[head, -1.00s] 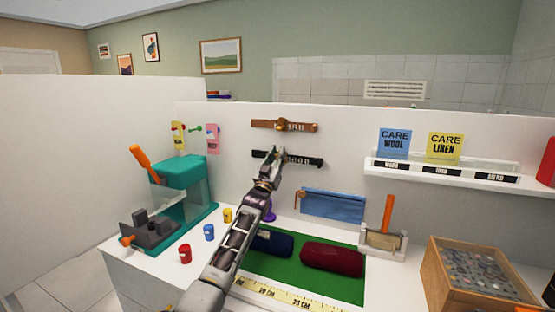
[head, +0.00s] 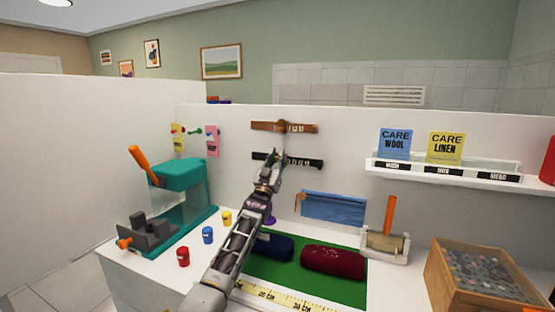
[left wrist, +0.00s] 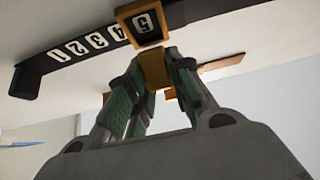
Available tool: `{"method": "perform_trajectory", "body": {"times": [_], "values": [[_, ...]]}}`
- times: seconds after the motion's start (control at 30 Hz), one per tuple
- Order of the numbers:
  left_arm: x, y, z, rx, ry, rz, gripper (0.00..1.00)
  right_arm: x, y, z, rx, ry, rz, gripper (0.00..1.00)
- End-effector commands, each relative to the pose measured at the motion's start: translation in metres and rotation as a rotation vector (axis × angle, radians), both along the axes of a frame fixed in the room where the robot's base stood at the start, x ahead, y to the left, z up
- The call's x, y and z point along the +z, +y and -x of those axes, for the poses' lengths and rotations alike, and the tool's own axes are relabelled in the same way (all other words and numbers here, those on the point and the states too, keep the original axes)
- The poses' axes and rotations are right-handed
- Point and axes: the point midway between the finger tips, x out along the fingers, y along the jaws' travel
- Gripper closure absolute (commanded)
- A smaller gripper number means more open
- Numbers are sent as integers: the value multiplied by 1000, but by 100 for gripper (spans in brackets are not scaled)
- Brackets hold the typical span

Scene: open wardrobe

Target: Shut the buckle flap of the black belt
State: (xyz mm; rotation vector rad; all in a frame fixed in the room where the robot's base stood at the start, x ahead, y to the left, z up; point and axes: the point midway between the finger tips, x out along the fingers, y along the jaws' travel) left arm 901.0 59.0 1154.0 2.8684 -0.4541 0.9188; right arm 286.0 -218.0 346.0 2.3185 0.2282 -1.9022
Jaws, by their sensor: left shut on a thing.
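The black belt (head: 308,163) hangs level on the white back panel, below a brown belt. In the left wrist view the black belt (left wrist: 52,62) shows white numbers along it. Its gold-rimmed buckle (left wrist: 122,13) frames the number 5. A gold flap (left wrist: 153,70) stands out from the lower edge of the buckle. My left gripper (head: 270,164) is at the black belt and covers its middle part in the head view. In the left wrist view the left gripper's fingers are shut on the gold flap. My right gripper is not in view.
The brown belt (head: 300,128) is close above. A blue pouch (head: 333,205) hangs to the lower right. A teal machine (head: 180,190) stands left, and a shelf with care cards (head: 445,172) is at the right. Below lie rolled dark red (head: 333,261) and blue bundles on a green mat.

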Motion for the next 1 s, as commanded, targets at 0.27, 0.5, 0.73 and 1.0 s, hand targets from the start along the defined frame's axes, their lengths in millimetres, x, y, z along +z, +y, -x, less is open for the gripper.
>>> {"method": "perform_trajectory", "body": {"times": [0.27,0.5,0.73,1.0], "values": [[-2,0,0,0,3,-1,71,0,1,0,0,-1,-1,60],[-1,0,0,0,2,-1,57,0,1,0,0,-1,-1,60],[-1,0,0,0,1,0,57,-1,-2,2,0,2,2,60],[-5,2,5,1,1,-1,57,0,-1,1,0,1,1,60]]}}
